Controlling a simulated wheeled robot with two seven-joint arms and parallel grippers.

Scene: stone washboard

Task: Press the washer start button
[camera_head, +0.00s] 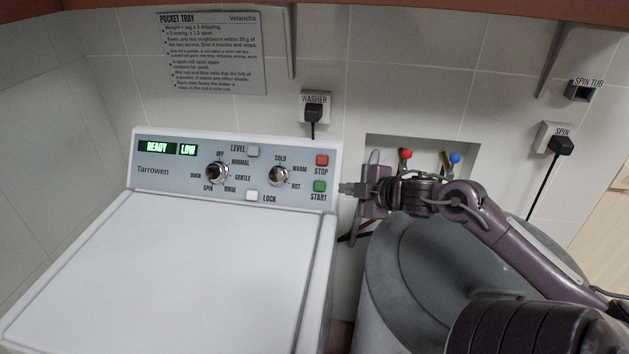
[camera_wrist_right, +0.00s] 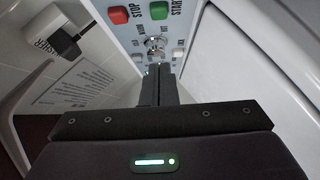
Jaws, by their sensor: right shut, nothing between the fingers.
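The white washer (camera_head: 180,265) stands at left with a grey control panel at its back. The green START button (camera_head: 319,186) is at the panel's right end, below the red STOP button (camera_head: 322,161). The display (camera_head: 167,149) reads READY and LOW. My right gripper (camera_head: 345,188) is shut and empty, just right of the START button, its fingertips pointing left toward it; I see no clear contact. In the right wrist view the START button (camera_wrist_right: 159,10) and STOP button (camera_wrist_right: 118,14) show beyond the shut fingertips (camera_wrist_right: 160,72). My left gripper is not in view.
A grey round tub (camera_head: 385,275) stands right of the washer, beneath my right arm. A wall recess holds red (camera_head: 406,154) and blue (camera_head: 454,158) taps close behind the arm. Dials (camera_head: 278,176) and a LOCK button (camera_head: 252,196) sit left of START. The washer lid is clear.

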